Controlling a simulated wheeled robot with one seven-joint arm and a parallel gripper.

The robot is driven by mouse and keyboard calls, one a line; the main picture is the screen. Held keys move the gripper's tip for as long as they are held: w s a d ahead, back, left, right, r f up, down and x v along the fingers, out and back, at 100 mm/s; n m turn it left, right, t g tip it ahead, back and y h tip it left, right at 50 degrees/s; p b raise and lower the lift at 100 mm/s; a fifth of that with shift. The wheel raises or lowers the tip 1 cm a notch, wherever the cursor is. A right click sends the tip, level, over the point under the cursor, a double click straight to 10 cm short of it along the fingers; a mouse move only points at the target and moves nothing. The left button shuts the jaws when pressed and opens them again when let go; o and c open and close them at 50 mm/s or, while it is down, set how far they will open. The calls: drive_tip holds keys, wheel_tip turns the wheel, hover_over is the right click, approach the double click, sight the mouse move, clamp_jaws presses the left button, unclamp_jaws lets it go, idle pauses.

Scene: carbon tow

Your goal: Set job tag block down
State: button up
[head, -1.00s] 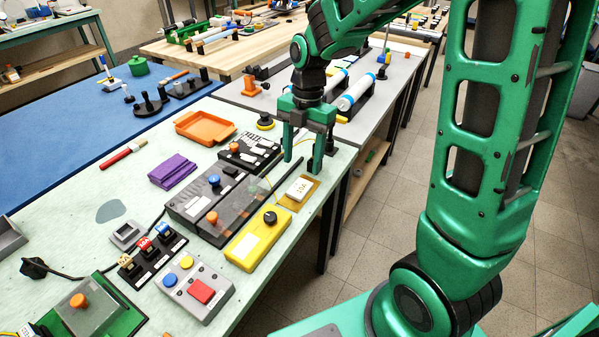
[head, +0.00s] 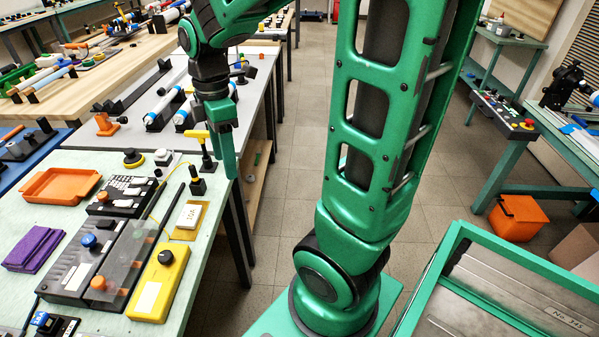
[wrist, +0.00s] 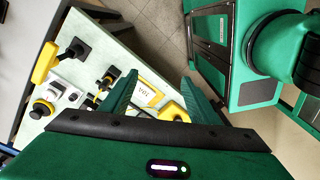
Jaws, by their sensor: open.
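The job tag block is a small white block (head: 189,216) with dark lettering. It lies flat on a yellow-ochre plate (head: 198,232) near the right edge of the pale green table. The block (wrist: 146,93) and plate also show in the wrist view, beyond the space between my fingers. My gripper (head: 230,172) is above and to the right of the block in the head view, near the table edge, and apart from it. In the wrist view my gripper's fingers (wrist: 155,84) are spread wide with nothing held between them.
An orange tray (head: 61,186) is farther left. Open floor lies right of the table (head: 205,284).

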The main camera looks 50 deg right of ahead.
drive_tip(key=s+d+m, duration=0.4)
drive_tip(key=s+m, duration=0.4)
drive_tip(key=m, duration=0.2)
drive_tip(key=s+d+m, duration=0.4)
drive_tip(key=s+m, duration=0.5)
drive_tip(key=m, duration=0.1)
drive_tip(key=shift+s+f, duration=0.15)
drive_tip(key=shift+f, duration=0.3)
drive_tip(key=shift+w+f+h, duration=0.25)
drive_tip(key=shift+w+h, duration=0.05)
drive_tip(key=shift+w, duration=0.35)
